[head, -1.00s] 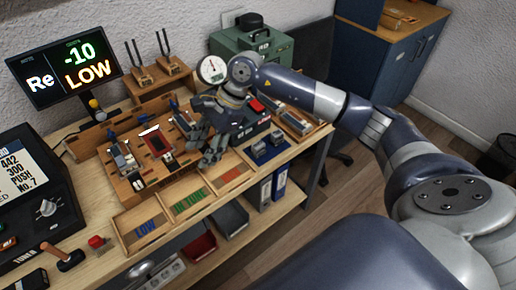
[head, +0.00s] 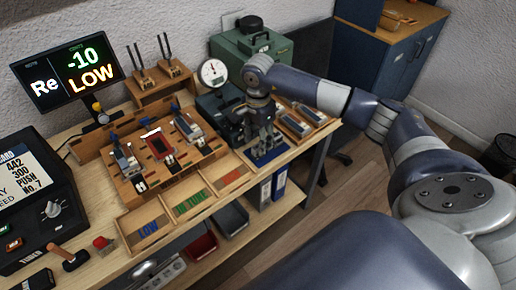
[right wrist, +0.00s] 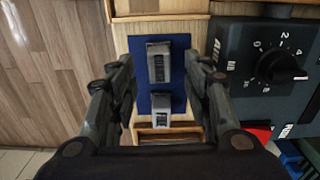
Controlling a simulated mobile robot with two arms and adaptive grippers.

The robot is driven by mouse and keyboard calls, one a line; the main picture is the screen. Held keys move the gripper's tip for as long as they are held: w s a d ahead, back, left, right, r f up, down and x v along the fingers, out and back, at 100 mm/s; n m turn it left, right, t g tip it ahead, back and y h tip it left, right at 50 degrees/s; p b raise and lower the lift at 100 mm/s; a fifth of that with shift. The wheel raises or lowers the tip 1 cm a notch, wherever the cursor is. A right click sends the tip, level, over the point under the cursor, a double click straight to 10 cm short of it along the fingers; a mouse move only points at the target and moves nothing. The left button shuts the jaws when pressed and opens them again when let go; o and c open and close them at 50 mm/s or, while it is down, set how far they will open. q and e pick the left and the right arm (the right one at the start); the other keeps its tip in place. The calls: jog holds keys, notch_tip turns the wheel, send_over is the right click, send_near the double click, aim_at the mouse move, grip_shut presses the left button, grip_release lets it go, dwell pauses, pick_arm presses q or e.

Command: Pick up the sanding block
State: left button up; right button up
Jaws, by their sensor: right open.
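My right gripper (head: 264,146) points down over a blue mat (head: 255,161) at the right part of the bench, with its fingers apart. In the right wrist view my right gripper (right wrist: 162,66) has one finger on each side of the mat (right wrist: 120,44). I cannot tell which is the sanding block. Nothing is held. In the head view the gripper mostly hides both blocks. My left gripper is out of view.
A dark device with a dial (right wrist: 268,68) stands close to the right finger. A wooden tray with grey-topped pieces (head: 293,124) lies to the right. A wooden fixture (head: 128,186), sorting trays (head: 146,229) and a dial gauge (head: 213,71) stand to the left.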

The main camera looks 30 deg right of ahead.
jog(key=shift+f+p, duration=0.4)
jog(key=shift+f, duration=1.4)
grip_shut()
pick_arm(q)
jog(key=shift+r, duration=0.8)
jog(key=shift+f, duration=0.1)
pick_arm(e)
jog(key=shift+r, duration=0.1)
